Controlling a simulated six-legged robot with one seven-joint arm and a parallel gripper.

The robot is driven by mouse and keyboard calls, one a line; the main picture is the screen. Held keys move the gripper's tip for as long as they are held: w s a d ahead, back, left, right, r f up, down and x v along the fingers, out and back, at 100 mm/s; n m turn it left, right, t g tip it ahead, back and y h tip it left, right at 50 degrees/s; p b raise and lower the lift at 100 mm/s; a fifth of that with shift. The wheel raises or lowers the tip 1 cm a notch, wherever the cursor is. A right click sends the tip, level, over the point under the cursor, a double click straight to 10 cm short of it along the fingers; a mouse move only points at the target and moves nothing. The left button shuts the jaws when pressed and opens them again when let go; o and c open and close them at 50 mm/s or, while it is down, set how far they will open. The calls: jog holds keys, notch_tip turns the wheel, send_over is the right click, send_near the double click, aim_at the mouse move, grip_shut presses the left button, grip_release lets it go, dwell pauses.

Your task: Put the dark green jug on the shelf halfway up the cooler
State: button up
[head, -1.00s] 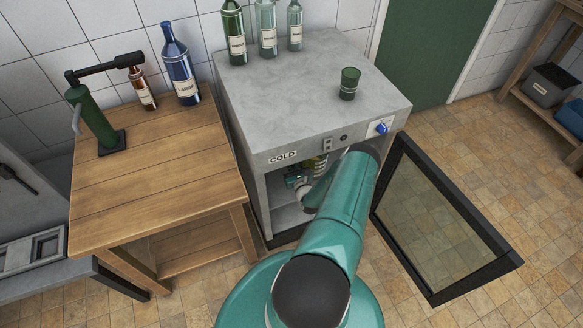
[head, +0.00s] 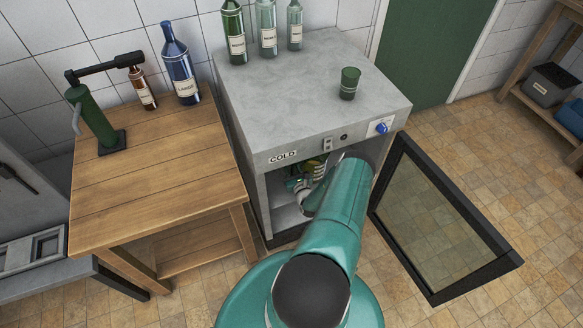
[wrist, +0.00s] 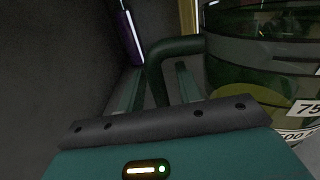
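The grey cooler (head: 285,120), marked COLD, stands open at the front, and my arm reaches into it. In the wrist view a large dark green glass jug (wrist: 262,55) with white labels fills the right side, and its curved handle (wrist: 172,46) reaches left. My gripper (wrist: 155,80) has its two fingers apart, one on each side of the handle, with gaps visible. In the head view my gripper (head: 297,183) is inside the cooler, partly hidden. The jug is mostly hidden there, and I cannot make out the shelf clearly.
The cooler's glass door (head: 440,220) hangs open to the right. Several bottles and a green cup (head: 348,83) stand on the cooler's top. A wooden table (head: 155,180) stands to the left. A purple bottle (wrist: 130,35) shows inside, left of the handle.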

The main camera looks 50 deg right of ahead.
jog(key=v, duration=1.2)
jog(key=shift+s, duration=0.15)
